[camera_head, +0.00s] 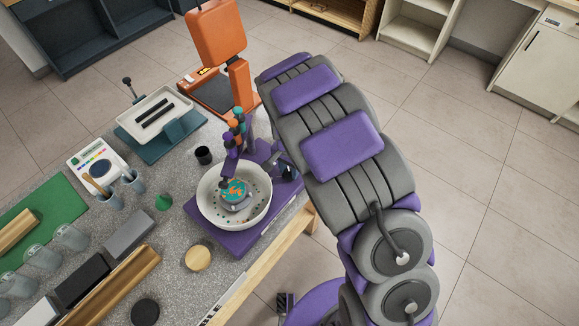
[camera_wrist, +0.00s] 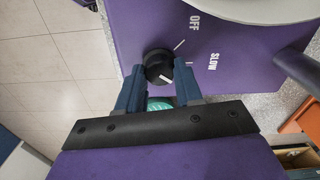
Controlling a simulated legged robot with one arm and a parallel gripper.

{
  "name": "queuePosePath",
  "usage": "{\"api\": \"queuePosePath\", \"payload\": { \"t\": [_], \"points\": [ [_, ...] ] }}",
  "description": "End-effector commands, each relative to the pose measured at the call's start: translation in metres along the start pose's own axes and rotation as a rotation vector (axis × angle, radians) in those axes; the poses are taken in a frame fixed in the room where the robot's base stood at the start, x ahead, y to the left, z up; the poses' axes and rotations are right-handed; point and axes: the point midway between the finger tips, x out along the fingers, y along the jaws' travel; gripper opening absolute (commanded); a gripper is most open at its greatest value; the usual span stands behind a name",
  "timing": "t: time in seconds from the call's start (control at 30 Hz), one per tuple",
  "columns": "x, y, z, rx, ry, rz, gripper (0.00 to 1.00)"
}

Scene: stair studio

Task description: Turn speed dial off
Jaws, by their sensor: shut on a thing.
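The speed dial (camera_wrist: 156,60) is a round black knob with a white pointer line, on the purple base (camera_wrist: 145,20) of a machine. In the wrist view the pointer slants down and right, away from the OFF label (camera_wrist: 195,23) and below the SLOW label (camera_wrist: 213,61). My gripper (camera_wrist: 159,72) has one dark blue finger on each side of the dial and is shut on it. In the head view the purple base (camera_head: 222,240) carries a white bowl (camera_head: 208,212), and my gripper (camera_head: 287,172) is at its right side. The dial is hidden there.
The grey table (camera_head: 185,225) is crowded with jars, blocks and a white tray (camera_head: 140,125). An orange machine (camera_head: 217,35) stands behind the bowl. A purple stool part (camera_head: 310,305) is below the table's right edge. Tiled floor to the right is clear.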

Motion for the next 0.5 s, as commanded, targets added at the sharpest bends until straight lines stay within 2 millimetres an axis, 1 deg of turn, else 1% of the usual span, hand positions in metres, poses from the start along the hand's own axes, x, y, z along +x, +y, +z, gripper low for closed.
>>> {"api": "queuePosePath", "payload": {
  "t": [0.5],
  "points": [
    [-0.0004, 0.0, 0.002, -0.473, -0.006, 0.001, 0.05]
  ]
}}
